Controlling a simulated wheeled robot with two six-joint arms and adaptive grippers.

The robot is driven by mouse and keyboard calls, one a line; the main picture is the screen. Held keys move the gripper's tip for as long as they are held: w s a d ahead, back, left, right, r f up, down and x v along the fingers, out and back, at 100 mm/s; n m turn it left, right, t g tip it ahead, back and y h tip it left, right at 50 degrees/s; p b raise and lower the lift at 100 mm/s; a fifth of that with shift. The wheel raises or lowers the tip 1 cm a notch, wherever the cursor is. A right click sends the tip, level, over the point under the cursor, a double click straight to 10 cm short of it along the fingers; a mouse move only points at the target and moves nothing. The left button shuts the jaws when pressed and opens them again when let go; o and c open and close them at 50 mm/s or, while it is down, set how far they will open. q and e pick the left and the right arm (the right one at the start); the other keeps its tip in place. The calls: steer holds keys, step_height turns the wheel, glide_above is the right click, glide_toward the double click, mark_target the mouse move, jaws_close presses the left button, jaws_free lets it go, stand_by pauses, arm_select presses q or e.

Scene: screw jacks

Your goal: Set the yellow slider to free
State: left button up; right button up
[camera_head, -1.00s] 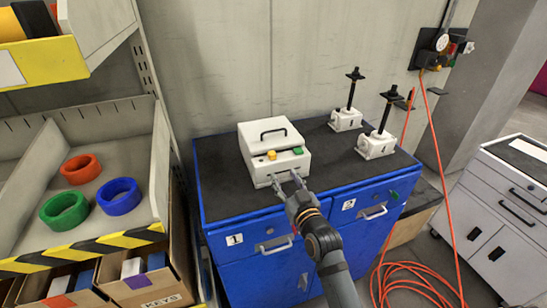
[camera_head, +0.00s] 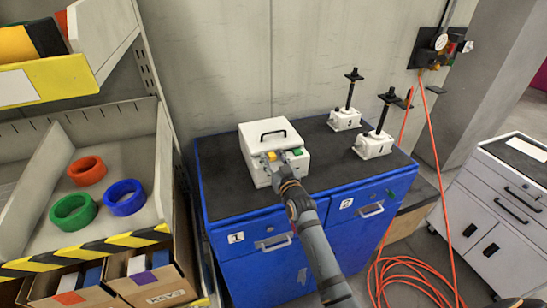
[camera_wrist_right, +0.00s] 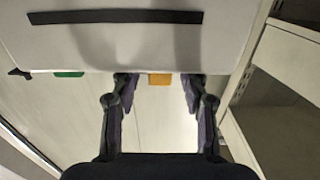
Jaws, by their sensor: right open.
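The yellow slider (camera_head: 271,156) is on the front of a white box (camera_head: 260,137) that has a black handle on top and stands on the blue cabinet. A green part (camera_head: 298,152) sits to its right. My right gripper (camera_head: 283,160) is at the box front, close to the slider. In the right wrist view the yellow slider (camera_wrist_right: 160,79) shows between the open fingers of my right gripper (camera_wrist_right: 157,82), with a gap on each side. I cannot tell the slider's setting. My left gripper is not in view.
Two white screw jacks (camera_head: 345,119) (camera_head: 374,145) stand on the cabinet's dark top (camera_head: 225,178), right of the box. A shelf with coloured rings (camera_head: 124,197) is at left. An orange hose (camera_head: 440,180) hangs at right. The cabinet top between box and jacks is clear.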

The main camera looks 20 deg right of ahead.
jaws_close()
steer(key=shift+d, duration=0.1)
